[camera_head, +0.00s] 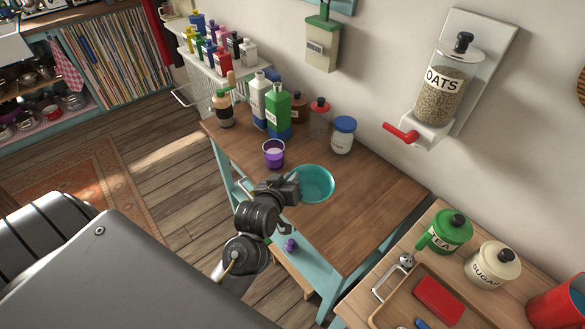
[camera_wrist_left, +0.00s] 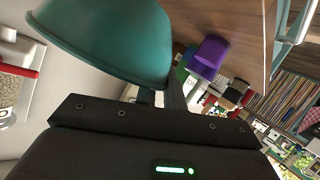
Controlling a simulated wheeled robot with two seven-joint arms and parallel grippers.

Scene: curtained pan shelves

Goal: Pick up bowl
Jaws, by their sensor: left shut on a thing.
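I cannot tell whether the bowl touches the table. My right gripper is not in view.
A purple cup (camera_head: 273,154) stands just behind the bowl. Bottles and jars, including a green bottle (camera_head: 278,110), crowd the table's back. The wooden table (camera_head: 375,205) is clear right of the bowl. A tray (camera_head: 392,300) is at lower right.

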